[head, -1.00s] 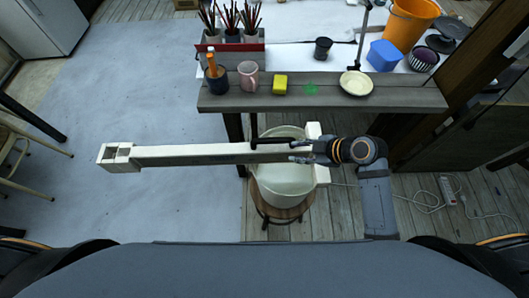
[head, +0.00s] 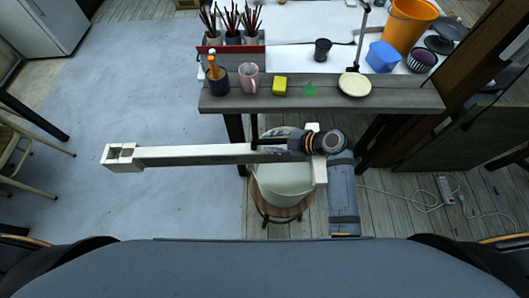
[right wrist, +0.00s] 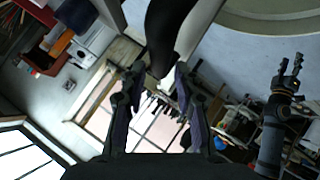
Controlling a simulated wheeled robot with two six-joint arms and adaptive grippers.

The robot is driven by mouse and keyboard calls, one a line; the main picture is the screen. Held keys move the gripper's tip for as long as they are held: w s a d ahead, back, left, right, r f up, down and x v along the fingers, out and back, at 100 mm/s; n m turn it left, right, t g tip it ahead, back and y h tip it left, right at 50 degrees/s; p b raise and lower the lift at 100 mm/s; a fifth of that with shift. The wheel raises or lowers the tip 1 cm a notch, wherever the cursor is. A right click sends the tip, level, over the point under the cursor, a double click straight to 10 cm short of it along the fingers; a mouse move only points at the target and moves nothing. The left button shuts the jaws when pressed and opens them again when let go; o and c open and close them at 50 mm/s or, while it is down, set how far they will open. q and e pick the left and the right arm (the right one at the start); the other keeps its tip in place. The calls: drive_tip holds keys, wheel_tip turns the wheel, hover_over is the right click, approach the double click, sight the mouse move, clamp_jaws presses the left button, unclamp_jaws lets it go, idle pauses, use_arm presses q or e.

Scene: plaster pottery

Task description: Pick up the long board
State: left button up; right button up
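The long board (head: 200,155) is a pale beam with a boxy end at the left. It lies across the view above a white bucket (head: 285,183), and a black bar (head: 254,128) stands by its right part. My right gripper (head: 268,150) is over the board's right part, pointing left. In the right wrist view its fingers (right wrist: 157,90) are apart, with a dark rounded piece (right wrist: 165,35) just beyond them. My left gripper (right wrist: 290,66) shows at the right of that view, raised with fingers apart and apparently empty. It is out of the head view.
The bucket stands on a round wooden stool (head: 282,212). A grey shelf (head: 420,97) behind holds a pink mug (head: 248,78), a yellow sponge (head: 280,86) and a cream plate (head: 355,85). Cables lie on the floor at right. The pale floor at left is open.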

sight(267, 141)
drive_tip(key=x, duration=0.3)
drive_tip(key=shift+w+a+f+p, duration=0.1)
drive_tip(key=shift+a+f+p, duration=0.15)
drive_tip(key=shift+p, duration=0.05)
drive_tip(key=shift+d, duration=0.1)
clamp_jaws()
drive_tip(key=shift+w+r, duration=0.1)
drive_tip(key=shift+r, duration=0.15)
